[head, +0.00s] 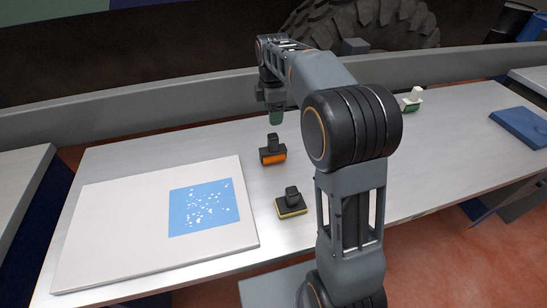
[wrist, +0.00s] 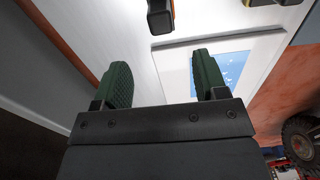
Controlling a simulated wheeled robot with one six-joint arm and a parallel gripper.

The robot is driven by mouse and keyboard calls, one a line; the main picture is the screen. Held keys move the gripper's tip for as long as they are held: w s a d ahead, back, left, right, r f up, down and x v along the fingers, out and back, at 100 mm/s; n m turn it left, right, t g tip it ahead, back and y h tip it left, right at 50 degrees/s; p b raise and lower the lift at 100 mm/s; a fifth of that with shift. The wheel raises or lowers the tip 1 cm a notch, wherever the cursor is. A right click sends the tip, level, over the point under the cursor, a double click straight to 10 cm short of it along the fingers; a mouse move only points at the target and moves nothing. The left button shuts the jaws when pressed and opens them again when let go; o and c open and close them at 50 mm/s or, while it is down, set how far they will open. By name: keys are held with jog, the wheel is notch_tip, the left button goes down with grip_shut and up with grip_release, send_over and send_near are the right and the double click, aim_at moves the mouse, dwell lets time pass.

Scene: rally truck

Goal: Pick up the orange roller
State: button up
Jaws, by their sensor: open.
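The orange roller (head: 272,157) has a black upright handle and sits on the light grey table, right of the white board. In the wrist view, a black object with an orange edge (wrist: 160,16), cut off by the top border, looks like the same roller. My gripper (head: 276,115) hangs above and slightly behind the roller in the head view, apart from it. In the wrist view my gripper (wrist: 160,70) has its two green fingers wide apart with nothing between them.
A black block with a yellow base (head: 291,203) stands in front of the roller. A white board (head: 110,230) with a blue speckled patch (head: 204,207) lies at left. A white-handled green tool (head: 412,99) and a blue flat piece (head: 522,127) lie at right. A raised grey rail (head: 150,91) runs behind.

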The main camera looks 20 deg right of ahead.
aim_at(273, 143)
notch_tip(273, 143, down, 13)
jog(key=shift+f+b, duration=0.1)
jog(key=shift+b, duration=0.25)
dwell(0.3)
grip_shut()
dwell(0.5)
